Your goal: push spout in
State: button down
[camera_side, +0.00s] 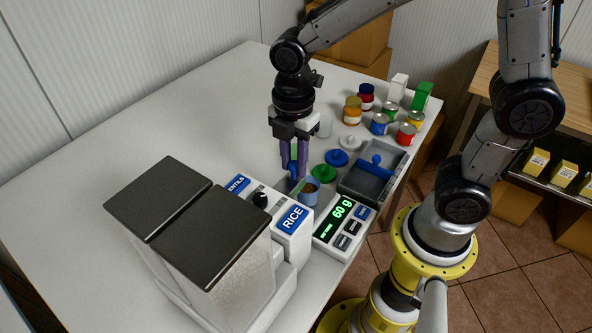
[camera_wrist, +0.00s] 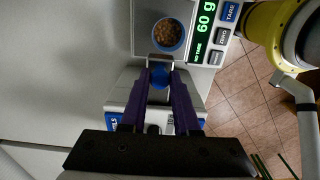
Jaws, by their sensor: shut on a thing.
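My gripper (camera_side: 294,176) reaches down with two purple fingers behind the dispenser's label panels. In the wrist view its fingers (camera_wrist: 161,72) close around a blue part (camera_wrist: 157,77), which seems to be the spout, at the front of the white dispenser body (camera_wrist: 125,85). A pale bracket-like edge shows at the fingertips. A cup (camera_side: 309,192) with brown grains is just beyond the fingertips, on the scale; it also shows in the wrist view (camera_wrist: 167,35). The finger contact is partly hidden in the side view.
The dispenser has two dark-lidded bins (camera_side: 215,235) and a RICE label (camera_side: 292,219). The scale display (camera_side: 341,211) reads 60 g. A grey tray (camera_side: 352,187) with a blue scoop (camera_side: 377,160), loose lids (camera_side: 336,158) and several cans (camera_side: 380,123) stand right of my gripper. The table's left is clear.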

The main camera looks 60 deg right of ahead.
aim_at(282, 190)
jog(key=shift+a, duration=2.15)
jog(key=c, duration=0.6)
grip_release()
notch_tip(282, 190, up, 7)
